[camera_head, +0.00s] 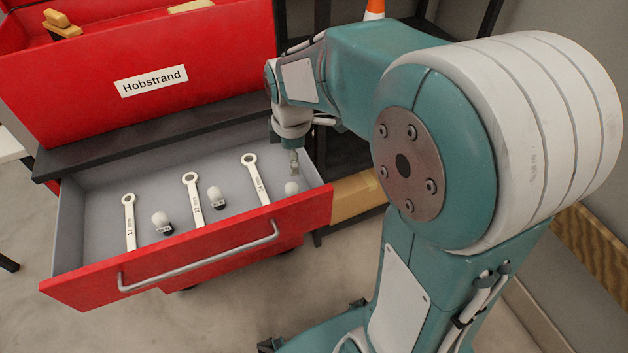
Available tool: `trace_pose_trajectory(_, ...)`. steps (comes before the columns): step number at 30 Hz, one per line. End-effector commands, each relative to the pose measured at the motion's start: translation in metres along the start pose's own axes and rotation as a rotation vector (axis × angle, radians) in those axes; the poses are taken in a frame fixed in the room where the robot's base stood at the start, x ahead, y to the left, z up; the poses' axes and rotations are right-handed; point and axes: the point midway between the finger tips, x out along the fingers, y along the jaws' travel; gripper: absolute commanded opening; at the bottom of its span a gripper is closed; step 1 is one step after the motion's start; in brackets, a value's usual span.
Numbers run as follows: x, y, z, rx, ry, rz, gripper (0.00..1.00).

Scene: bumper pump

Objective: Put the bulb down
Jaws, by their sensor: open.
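Three white bulbs are in the open red drawer (320,203). One bulb (162,222) lies at the left between two wrenches. A second bulb (215,197) lies between the middle and right wrenches. A third bulb (292,188) is at the right end, right of the last wrench, and its lower part is hidden by the drawer front. My gripper (294,172) points down into the drawer, just above or beside this third bulb. Its fingers are small in view and partly overlap. It is open, and I cannot tell whether it touches the bulb.
Three wrenches lie in the drawer: left (130,222), middle (193,198) and right (256,178). The drawer handle (200,262) runs along the front. A red cabinet labelled Hobstrand (190,95) stands behind. A cardboard box (357,196) is right of the drawer.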

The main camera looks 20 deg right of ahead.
Motion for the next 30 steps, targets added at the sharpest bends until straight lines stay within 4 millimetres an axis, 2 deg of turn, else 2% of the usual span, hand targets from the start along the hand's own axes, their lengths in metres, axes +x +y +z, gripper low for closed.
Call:
trace_pose_trajectory(1, -0.017, -0.011, 0.002, 0.087, 0.011, 0.036, 0.81)
trace_pose_trajectory(3, -0.034, -0.025, 0.006, 0.217, 0.029, 0.073, 0.81)
trace_pose_trajectory(12, -0.086, -0.093, 0.022, 0.769, 0.157, 0.204, 0.81)
trace_pose_trajectory(18, -0.101, -0.136, 0.032, 1.105, 0.277, 0.253, 0.81)
trace_pose_trajectory(21, -0.103, -0.148, 0.036, 1.215, 0.322, 0.261, 0.81)
trace_pose_trajectory(30, -0.103, -0.155, 0.037, 1.286, 0.348, 0.261, 0.81)
